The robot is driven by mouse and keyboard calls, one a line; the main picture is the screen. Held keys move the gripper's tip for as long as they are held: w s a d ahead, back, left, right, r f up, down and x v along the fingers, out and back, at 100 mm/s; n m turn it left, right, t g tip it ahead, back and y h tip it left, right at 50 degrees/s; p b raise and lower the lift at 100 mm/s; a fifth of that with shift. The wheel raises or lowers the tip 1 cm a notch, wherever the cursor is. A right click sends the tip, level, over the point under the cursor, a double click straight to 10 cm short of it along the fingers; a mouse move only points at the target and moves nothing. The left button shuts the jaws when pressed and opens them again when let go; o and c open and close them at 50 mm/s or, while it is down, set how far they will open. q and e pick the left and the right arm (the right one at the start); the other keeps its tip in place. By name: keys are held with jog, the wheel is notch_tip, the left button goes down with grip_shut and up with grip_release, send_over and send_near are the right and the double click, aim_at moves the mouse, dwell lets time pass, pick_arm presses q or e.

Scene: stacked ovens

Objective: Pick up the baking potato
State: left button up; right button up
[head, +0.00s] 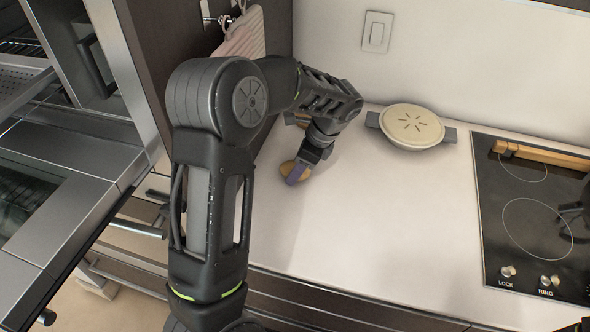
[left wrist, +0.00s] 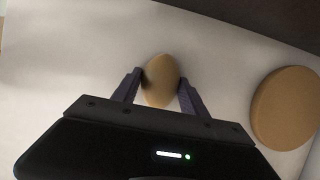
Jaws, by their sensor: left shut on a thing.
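The baking potato (left wrist: 160,80) is a tan oval on the white counter. In the left wrist view it lies between the two fingers of my left gripper (left wrist: 160,92), which is shut on it. In the head view my left arm reaches over the counter, and the left gripper (head: 296,174) points down at the potato (head: 287,168), which is partly hidden by the finger. My right gripper is not clearly visible; only a dark bit shows at the lower right corner of the head view.
A round tan item (left wrist: 286,108) lies right of the potato in the left wrist view. A lidded pot (head: 411,124) stands at the back of the counter. A black cooktop (head: 520,215) with a wooden item (head: 545,154) is at right. Open ovens (head: 60,190) are at left. The middle counter is clear.

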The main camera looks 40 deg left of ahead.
pick_arm(q)
jog(key=c, duration=0.9)
jog(key=shift+r, duration=0.1)
notch_tip(320, 180, up, 10)
jog(key=shift+f+b, duration=0.1)
jog(key=shift+b, duration=0.55)
